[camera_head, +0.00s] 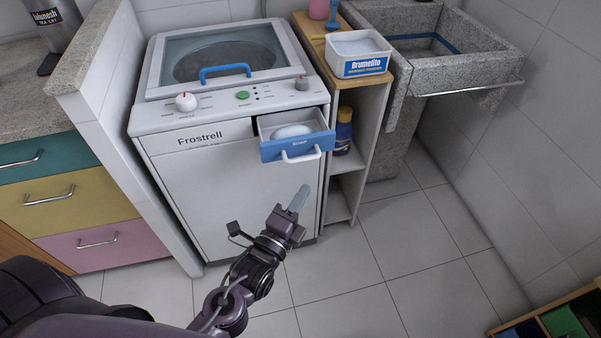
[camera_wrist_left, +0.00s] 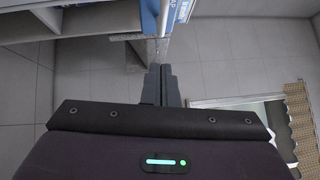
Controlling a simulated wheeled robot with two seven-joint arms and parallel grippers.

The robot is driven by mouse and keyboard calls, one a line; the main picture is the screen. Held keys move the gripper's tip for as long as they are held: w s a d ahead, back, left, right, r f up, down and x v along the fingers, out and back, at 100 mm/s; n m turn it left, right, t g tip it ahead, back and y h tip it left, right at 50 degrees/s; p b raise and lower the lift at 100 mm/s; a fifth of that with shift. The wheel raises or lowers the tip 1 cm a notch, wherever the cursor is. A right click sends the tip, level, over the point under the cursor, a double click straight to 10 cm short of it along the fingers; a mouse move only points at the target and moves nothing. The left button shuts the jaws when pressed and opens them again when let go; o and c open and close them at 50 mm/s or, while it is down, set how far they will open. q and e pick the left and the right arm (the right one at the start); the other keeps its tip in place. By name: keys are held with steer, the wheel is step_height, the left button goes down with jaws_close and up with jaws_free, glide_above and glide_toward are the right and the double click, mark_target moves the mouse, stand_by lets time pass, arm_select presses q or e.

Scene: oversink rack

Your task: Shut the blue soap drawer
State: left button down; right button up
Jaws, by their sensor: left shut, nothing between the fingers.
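The blue soap drawer (camera_head: 297,147) is pulled out from the upper right front of the white washing machine (camera_head: 215,180). It has a blue front, a white handle (camera_head: 301,155) and a white item (camera_head: 291,131) inside. My left gripper (camera_head: 299,198) is shut and empty, in front of the machine and below the drawer, apart from it. In the left wrist view my closed fingers (camera_wrist_left: 160,85) point toward a blue edge (camera_wrist_left: 150,18) at the top, which may be the drawer front. My right gripper is not in view.
A narrow wooden shelf unit (camera_head: 350,150) stands right of the machine, with a white and blue tub (camera_head: 357,55) on top and a dark blue bottle (camera_head: 343,131) inside. A stone sink (camera_head: 470,50) is at right. The tiled floor (camera_head: 390,260) in front is clear.

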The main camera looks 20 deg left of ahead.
arm_select(q)
steer(key=w, duration=0.1)
steer(key=w+a, duration=0.1)
steer(key=w, duration=0.1)
steer(key=w+a+r, duration=0.1)
steer(key=w, duration=0.1)
steer(key=shift+w, duration=0.2)
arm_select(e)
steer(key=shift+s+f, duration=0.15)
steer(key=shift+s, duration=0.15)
